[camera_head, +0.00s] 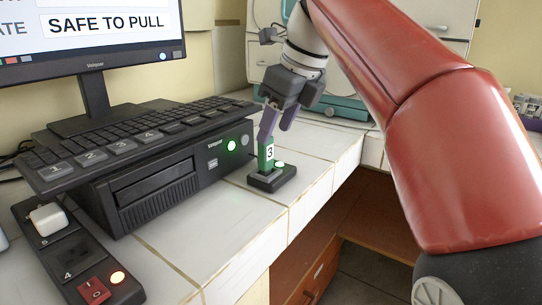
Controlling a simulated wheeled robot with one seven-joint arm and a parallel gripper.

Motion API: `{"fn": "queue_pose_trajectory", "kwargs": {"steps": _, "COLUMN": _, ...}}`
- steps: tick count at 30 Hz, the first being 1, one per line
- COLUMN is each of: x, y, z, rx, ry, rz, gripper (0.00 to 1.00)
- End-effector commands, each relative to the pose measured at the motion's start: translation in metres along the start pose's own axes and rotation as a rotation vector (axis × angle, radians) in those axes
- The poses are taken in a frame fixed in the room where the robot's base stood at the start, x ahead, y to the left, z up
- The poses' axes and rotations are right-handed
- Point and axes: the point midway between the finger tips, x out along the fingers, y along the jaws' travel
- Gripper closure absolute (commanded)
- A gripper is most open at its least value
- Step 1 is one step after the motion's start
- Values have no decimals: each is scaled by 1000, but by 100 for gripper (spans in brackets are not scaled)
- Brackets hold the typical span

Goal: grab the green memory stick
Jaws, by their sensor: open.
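The green memory stick (263,157), with a white label reading 3, stands upright in a small black dock (266,184) on the tiled bench. A light on the dock glows pale green-white. My gripper (277,134) is open just above the stick, pointing down. Its left finger lines up with the stick's top in the picture, and its right finger is to the right of it. I cannot tell whether either finger touches the stick. The monitor (110,26) at the upper left reads "SAFE TO PULL".
A black computer (158,186) with a green light stands left of the dock, a keyboard (120,140) above it. A power strip (72,250) with a white plug and red switch is at the lower left. The bench's edge lies right of the dock; tiles in front are clear.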

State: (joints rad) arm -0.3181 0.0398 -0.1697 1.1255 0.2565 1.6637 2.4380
Motion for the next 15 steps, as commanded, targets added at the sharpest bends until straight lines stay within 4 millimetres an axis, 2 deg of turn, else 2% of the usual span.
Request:
{"fn": "queue_pose_trajectory", "kwargs": {"steps": 5, "x": 6, "y": 1, "z": 6, "rx": 59, "ry": 4, "rz": 9, "gripper": 49}}
{"fn": "queue_pose_trajectory", "kwargs": {"steps": 15, "x": 49, "y": 3, "z": 4, "rx": 58, "ry": 4, "rz": 9, "gripper": 49}}
